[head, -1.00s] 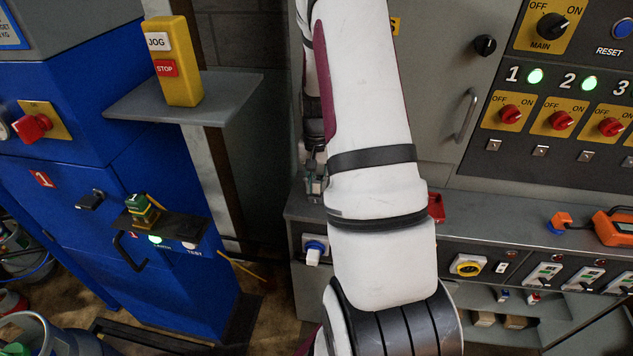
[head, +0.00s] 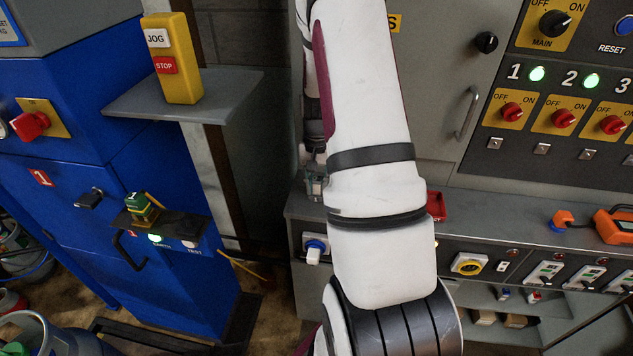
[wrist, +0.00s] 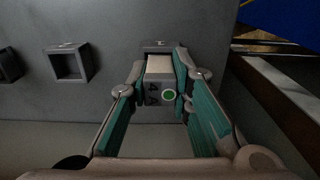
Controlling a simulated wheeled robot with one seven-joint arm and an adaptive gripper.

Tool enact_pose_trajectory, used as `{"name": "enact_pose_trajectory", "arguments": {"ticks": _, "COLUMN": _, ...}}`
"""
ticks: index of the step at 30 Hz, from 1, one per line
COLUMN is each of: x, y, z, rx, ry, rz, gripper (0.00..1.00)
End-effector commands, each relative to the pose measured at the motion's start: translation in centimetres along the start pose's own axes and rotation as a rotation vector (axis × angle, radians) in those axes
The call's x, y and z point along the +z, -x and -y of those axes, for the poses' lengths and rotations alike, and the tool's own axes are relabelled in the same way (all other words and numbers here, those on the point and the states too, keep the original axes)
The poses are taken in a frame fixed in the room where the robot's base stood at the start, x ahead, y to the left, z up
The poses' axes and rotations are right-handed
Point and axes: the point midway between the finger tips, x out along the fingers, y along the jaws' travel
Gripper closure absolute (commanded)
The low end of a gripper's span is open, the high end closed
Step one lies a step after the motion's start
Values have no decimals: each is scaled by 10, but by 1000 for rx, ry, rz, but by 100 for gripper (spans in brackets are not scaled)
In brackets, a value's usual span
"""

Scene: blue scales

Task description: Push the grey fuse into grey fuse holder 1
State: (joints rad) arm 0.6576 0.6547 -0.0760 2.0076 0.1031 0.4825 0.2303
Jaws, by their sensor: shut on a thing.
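The grey fuse (wrist: 156,95), marked "4 A" with a green dot, is between the fingertips of my gripper (wrist: 163,82) in the wrist view. My gripper is shut on it. The fuse's pale far part points at a square holder (wrist: 160,44) on the grey panel, likely grey fuse holder 1; its label is too small to read. The fuse hides most of that holder, and I cannot tell whether its far end is inside. In the head view my gripper (head: 316,184) is small and partly hidden beside my arm.
Another square holder (wrist: 68,63) stands empty to the left in the wrist view, with a dark one (wrist: 7,65) at the edge. In the head view, a red tray (head: 436,205) lies on the grey bench, right of my arm. A blue cabinet (head: 90,150) stands at left.

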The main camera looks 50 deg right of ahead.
Motion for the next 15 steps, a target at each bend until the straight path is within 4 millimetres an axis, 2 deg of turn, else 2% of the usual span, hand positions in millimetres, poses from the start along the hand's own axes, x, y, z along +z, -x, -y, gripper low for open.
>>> {"name": "enact_pose_trajectory", "arguments": {"ticks": 4, "x": 0, "y": -3, "z": 0, "rx": 0, "ry": 0, "rz": 0, "gripper": 100}}
{"name": "enact_pose_trajectory", "arguments": {"ticks": 5, "x": 0, "y": -3, "z": 0, "rx": 0, "ry": 0, "rz": 0, "gripper": 74}}
{"name": "enact_pose_trajectory", "arguments": {"ticks": 7, "x": 0, "y": -2, "z": 0, "rx": 0, "ry": 0, "rz": 0, "gripper": 58}}
{"name": "enact_pose_trajectory", "arguments": {"ticks": 15, "x": 0, "y": -2, "z": 0, "rx": 0, "ry": 0, "rz": 0, "gripper": 57}}
